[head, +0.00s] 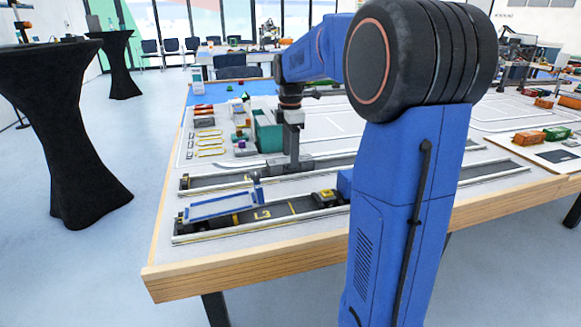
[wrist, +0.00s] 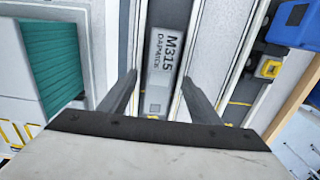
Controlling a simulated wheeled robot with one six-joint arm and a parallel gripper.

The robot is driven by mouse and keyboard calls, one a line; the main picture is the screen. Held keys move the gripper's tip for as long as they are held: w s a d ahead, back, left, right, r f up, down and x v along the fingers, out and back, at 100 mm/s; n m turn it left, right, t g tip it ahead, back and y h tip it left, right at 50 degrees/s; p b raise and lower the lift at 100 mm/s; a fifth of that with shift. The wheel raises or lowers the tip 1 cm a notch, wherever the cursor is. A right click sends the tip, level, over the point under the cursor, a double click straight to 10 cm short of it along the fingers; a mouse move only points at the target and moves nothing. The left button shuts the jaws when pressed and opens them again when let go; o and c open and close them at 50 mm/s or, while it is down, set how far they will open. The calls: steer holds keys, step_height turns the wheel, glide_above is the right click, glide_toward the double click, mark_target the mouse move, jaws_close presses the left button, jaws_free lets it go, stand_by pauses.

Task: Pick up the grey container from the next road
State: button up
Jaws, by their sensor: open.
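The grey container (wrist: 160,85), with dark lettering reading "M315" and a smaller line, lies lengthwise on a dark road strip in the wrist view. My gripper (wrist: 158,77) is open, with one finger on each side of the container. The fingers look apart from it, and its near end runs down toward the gripper body. In the head view my gripper (head: 291,166) is low over the second road from the table's front edge. The container (head: 304,163) shows there only in part, beside the fingers.
A teal block (wrist: 48,60) stands left of my gripper in the wrist view. The front road marked L3 (head: 262,214) carries a blue frame (head: 222,206) and a yellow-black vehicle (head: 327,198). White rails edge the roads. My arm hides the table's middle right.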

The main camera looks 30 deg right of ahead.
steer(key=shift+f, duration=0.75)
steer(key=shift+c, duration=0.3)
steer(key=c, duration=1.2)
steer(key=shift+o, duration=0.2)
steer(key=shift+r, duration=0.15)
